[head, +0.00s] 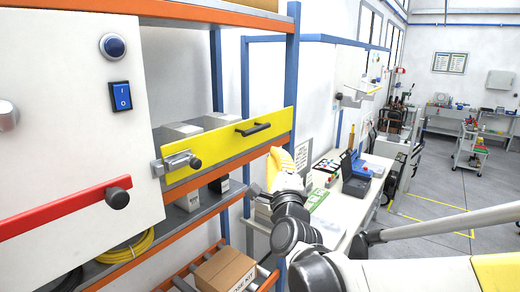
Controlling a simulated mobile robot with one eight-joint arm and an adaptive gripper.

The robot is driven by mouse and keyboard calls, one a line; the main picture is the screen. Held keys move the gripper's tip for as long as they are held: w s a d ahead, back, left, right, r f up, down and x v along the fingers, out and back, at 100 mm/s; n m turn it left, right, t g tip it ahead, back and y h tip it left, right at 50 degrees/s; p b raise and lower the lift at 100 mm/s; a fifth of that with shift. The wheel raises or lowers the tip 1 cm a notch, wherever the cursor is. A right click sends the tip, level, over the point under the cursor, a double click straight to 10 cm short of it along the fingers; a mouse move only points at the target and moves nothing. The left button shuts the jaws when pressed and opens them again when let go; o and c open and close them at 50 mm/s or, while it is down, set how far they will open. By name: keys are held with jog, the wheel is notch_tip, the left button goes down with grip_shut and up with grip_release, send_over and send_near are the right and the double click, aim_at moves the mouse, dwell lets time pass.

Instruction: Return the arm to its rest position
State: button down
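My arm (293,235) comes in from the lower right, with pale links and dark grey joints. It bends upward in the middle of the head view and ends there in a cream and yellow part (280,166). That part stands in front of the right end of the shelf with the yellow drawer front (232,143). I cannot make out gripper fingers; they seem hidden behind the arm or turned away. Whether the arm touches the shelf is not clear.
At left is a white panel (60,100) with a blue switch (121,96) and a red bar handle (62,213). A cardboard box (225,271) sits low on the orange and blue rack. A white workbench (345,215) with equipment stands behind my arm. Grey floor (440,190) is open at right.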

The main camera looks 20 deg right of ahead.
jog(key=s+a+f+n+g+y+b, duration=0.2)
jog(key=s+f+n+b, duration=0.4)
jog(key=f, duration=0.5)
jog(key=s+a+f+n+g+y+b, duration=0.25)
jog(key=f+n+b, duration=0.25)
jog(key=f+b, duration=0.4)
jog(key=s+a+f+n+g+y+b, duration=0.1)
jog(key=s+a+f+n+g+b, duration=0.25)
jog(key=f, duration=0.85)
jog(key=s+d+f+n+g+b, duration=0.2)
jog(key=s+f+n+b, duration=0.2)
jog(key=f, duration=0.6)
jog(key=s+d+f+n+g+h+b, duration=0.1)
jog(key=s+d+f+n+g+b, duration=0.1)
jog(key=s+f+b, duration=0.6)
notch_tip(320, 180, down, 2)
jog(key=s+n+g, duration=0.1)
jog(key=s+n, duration=0.1)
jog(key=shift+s+d+n+g, duration=0.15)
jog(key=shift+d+n+g, duration=0.05)
jog(key=shift+n+g, duration=0.15)
jog(key=shift+h, duration=0.25)
